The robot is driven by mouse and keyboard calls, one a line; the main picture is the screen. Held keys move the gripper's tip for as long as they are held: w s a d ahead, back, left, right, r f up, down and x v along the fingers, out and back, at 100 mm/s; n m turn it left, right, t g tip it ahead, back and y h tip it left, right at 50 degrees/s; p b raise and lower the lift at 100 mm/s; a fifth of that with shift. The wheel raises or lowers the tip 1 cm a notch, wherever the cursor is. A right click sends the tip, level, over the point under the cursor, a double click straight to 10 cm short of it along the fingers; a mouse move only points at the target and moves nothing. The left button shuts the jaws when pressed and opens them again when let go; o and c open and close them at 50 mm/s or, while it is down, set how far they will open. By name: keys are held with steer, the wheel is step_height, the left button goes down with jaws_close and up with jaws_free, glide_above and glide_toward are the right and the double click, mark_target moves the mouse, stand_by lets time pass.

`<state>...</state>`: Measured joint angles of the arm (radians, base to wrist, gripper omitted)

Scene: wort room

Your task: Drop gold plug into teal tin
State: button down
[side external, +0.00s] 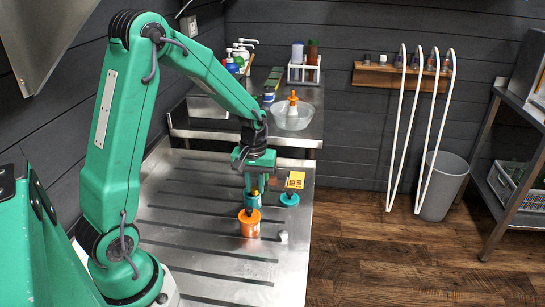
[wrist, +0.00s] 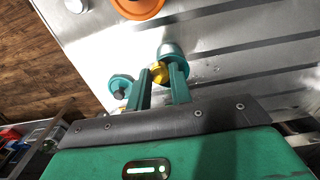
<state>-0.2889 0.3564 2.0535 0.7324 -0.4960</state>
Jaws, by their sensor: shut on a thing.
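My gripper (side external: 256,184) is shut on the gold plug (wrist: 158,72), which shows between the two green fingers (wrist: 161,84) in the wrist view. The teal tin (side external: 252,202) stands on the metal bench directly below the gripper in the side view. In the wrist view the teal tin (wrist: 172,50) lies just beyond the fingertips, and the plug overlaps its near edge. I cannot tell whether the plug is above the opening or at the rim. The tin's inside is hidden.
An orange tin (side external: 250,224) stands in front of the teal tin, close to it. The bench's left side is clear.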

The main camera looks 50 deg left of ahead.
mark_target(255, 188)
steer(key=shift+f, duration=0.3)
steer(key=c, duration=1.2)
jaws_free()
steer(key=shift+r, duration=0.1)
steer(key=shift+r, duration=3.8)
